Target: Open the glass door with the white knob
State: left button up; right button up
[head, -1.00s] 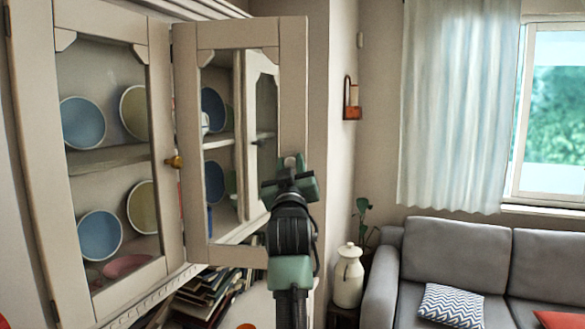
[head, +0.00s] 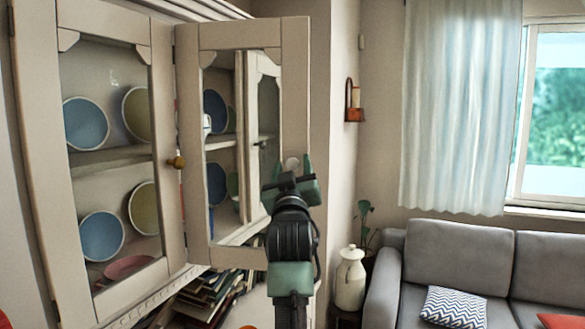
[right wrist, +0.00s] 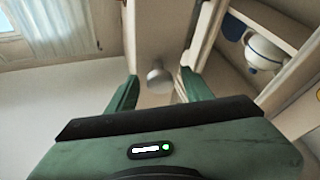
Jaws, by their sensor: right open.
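The glass door with the white knob is the right cabinet door (head: 297,95), a cream frame around a pane. It stands swung out at an angle from the cabinet. The white knob (head: 292,163) is round and sits on the door's right stile. In the right wrist view the knob (right wrist: 159,78) shows between the fingertips. My right gripper (head: 292,170) is open, one finger on either side of the knob, with visible gaps in the right wrist view (right wrist: 160,88). Contact with the knob cannot be told. My left gripper is not in view.
Books (head: 210,290) lie below the cabinet. A white jug (head: 350,278) and a grey sofa (head: 455,255) are at the right.

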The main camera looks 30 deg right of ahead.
jog(key=b+v, duration=0.2)
jog(key=v, duration=0.4)
jog(key=shift+s+a+b, duration=0.2)
jog(key=shift+s+b, duration=0.15)
jog(key=shift+f, duration=0.1)
